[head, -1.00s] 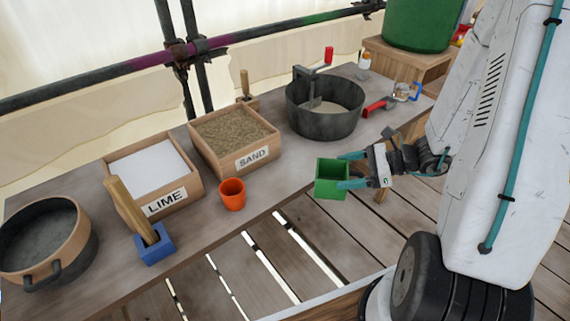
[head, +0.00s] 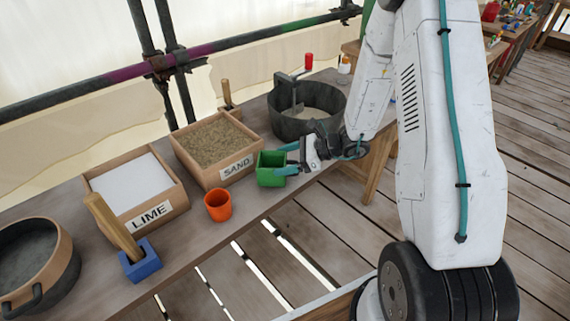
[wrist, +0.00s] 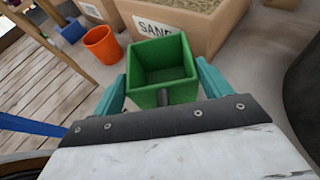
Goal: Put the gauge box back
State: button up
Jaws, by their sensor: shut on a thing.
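The gauge box, a green open-topped box (head: 271,178), is between the teal fingers of my gripper (head: 290,160). In the wrist view the green box (wrist: 160,97) is upright, its inside looks empty, and one finger lies on each side of it. It is over the bench, just in front of the SAND box (head: 237,167) and right of an orange cup (head: 218,206). I cannot tell whether its bottom touches the bench.
On the bench (head: 190,235) stand a LIME box (head: 150,214), a blue block (head: 140,262) with a wooden handle, a round pan (head: 62,270) at left and a dark mixing tub (head: 290,127) at right. Bare bench lies along the front edge.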

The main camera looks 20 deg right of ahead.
jog(key=shift+f, duration=0.9)
jog(key=o, duration=1.1)
jog(key=shift+f, duration=0.15)
jog(key=shift+c, duration=0.2)
